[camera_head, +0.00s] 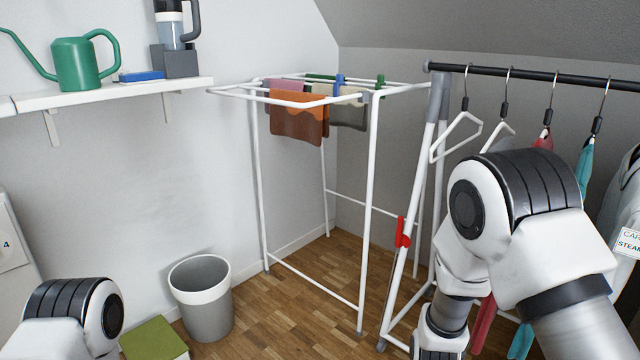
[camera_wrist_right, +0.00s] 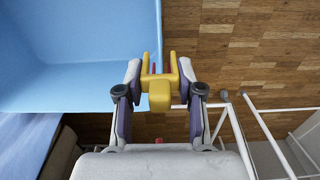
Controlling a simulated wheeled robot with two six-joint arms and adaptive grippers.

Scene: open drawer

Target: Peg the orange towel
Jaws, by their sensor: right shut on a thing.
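The orange towel (camera_head: 297,122) hangs over a rail of the white drying rack (camera_head: 372,180) in the head view. I see no peg on it. In the right wrist view my right gripper (camera_wrist_right: 160,88) is shut on a yellow peg (camera_wrist_right: 161,92), with its forked end pointing away from the gripper. The peg is beside the edge of a light blue container (camera_wrist_right: 80,90), over the wooden floor. Something red shows between the prongs. The right gripper is out of sight in the head view. My left gripper is also out of view; only part of that arm shows.
Pink and grey cloths hang by the towel, with blue (camera_head: 339,84) and green (camera_head: 380,86) pegs on the rack. A clothes rail (camera_head: 520,75) with hangers stands right. A red object (camera_head: 403,232) is on its leg. A bin (camera_head: 203,300) stands left on the floor.

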